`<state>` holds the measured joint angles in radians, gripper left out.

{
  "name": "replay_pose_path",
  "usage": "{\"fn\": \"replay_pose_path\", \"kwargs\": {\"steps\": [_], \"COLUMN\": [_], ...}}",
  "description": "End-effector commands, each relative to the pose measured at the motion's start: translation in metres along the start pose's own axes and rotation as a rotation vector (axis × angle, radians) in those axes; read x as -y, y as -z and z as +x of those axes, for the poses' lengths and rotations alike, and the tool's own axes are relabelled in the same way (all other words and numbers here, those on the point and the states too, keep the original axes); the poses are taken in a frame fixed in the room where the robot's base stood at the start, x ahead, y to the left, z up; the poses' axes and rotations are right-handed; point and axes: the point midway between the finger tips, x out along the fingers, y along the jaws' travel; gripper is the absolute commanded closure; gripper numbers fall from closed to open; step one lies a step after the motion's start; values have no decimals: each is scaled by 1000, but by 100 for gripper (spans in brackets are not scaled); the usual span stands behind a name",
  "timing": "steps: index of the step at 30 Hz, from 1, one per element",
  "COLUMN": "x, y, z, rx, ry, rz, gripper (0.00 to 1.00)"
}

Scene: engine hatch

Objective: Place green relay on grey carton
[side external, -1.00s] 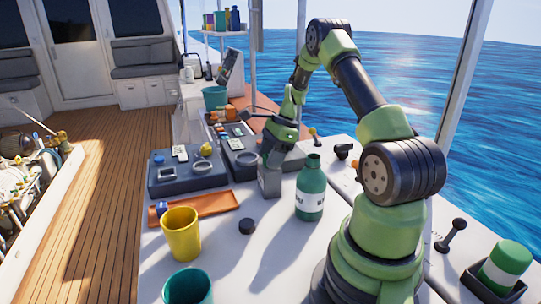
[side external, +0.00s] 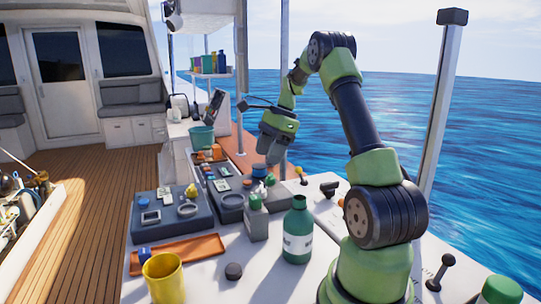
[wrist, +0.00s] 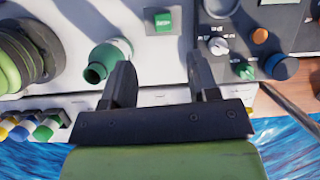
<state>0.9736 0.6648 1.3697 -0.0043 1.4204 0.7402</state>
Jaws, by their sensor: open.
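The green relay (side external: 254,202) is a small green block resting on top of the grey carton (side external: 256,225), left of the green bottle. In the wrist view the relay (wrist: 163,22) shows from above, with pale marks on its face, on the carton's light grey top (wrist: 158,43). My gripper (side external: 271,160) is open and empty, above and behind the carton, apart from the relay. In the wrist view its two fingers (wrist: 160,62) are spread with nothing between them.
The green bottle (side external: 297,230) stands close to the carton's right. A yellow cup (side external: 163,278), a black cap (side external: 233,271) and an orange tray (side external: 190,251) with a blue cube (side external: 144,252) are in front. Grey instrument panels (side external: 170,213) lie behind and left.

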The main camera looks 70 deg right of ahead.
Motion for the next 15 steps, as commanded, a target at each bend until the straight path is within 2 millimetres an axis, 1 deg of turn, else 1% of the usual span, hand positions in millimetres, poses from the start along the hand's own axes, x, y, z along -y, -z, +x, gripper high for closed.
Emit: {"fn": "replay_pose_path", "kwargs": {"steps": [1,2,3,5,6,8,9,11,12,14,15], "x": [-4,-8,-16,-31,-45,-68,-84,-110,-128,-155,-173], "y": [-18,-30,-49,-79,-98,-124,-139,-158,-167,-178,-183], "z": [-7,-10,-16,-24,-30,-37,-41,-46,-49,-52,-53], "rx": [-13,-22,-36,-59,-74,-94,-107,-123,-133,-147,-154], "ry": [10,15,25,43,56,77,94,120,140,172,194], "rz": [-74,-130,-219,-373,-486,-656,-767,-935,-1045,-1209,-1317], "gripper": [45,45,45,45,45,45,45,45,45,45,45]}}
